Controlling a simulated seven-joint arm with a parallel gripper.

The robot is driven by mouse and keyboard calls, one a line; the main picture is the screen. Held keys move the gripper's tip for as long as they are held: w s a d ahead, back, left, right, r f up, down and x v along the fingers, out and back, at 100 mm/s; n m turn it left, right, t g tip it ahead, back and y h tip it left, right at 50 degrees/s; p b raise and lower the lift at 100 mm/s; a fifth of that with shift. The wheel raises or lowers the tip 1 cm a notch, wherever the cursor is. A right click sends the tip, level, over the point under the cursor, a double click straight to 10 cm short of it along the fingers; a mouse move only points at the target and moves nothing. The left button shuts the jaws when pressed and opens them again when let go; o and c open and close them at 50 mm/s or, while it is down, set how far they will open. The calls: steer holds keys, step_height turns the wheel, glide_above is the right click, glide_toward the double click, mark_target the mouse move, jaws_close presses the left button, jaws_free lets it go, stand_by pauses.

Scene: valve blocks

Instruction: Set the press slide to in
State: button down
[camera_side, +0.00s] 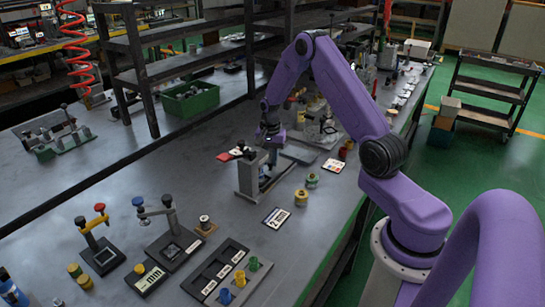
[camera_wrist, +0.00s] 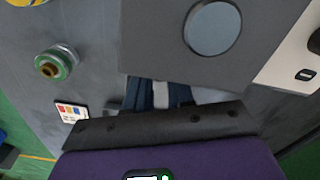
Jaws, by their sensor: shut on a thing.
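The press (camera_side: 249,180) is a grey upright block on a flat base, standing on the bench near the middle of the side view. In the wrist view its grey top (camera_wrist: 150,35) with a round pale disc (camera_wrist: 212,28) lies just ahead of my gripper. My gripper (camera_side: 270,150) is down at the right side of the press block. In the wrist view its dark blue fingers (camera_wrist: 160,94) are shut on a narrow pale grey piece, which appears to be the press slide (camera_wrist: 180,94). The fingertips and most of the slide are hidden, so its exact position cannot be told.
A green-and-brass spool (camera_side: 312,181) and a yellow one (camera_side: 301,198) stand right of the press. A printed card (camera_side: 276,218) lies in front. Lever stations (camera_side: 175,245) and a tray with coloured pegs (camera_side: 225,277) are nearer the camera. A dark shelf post (camera_side: 250,50) rises behind.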

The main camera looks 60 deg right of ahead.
mark_target(269, 163)
steer(key=shift+a, duration=0.35)
steer(key=c, duration=1)
jaws_free()
steer(key=shift+c, duration=0.2)
steer(key=shift+o, duration=0.3)
steer(key=shift+d+r, duration=0.1)
step_height(269, 163, up, 17)
steer(key=shift+r, duration=0.15)
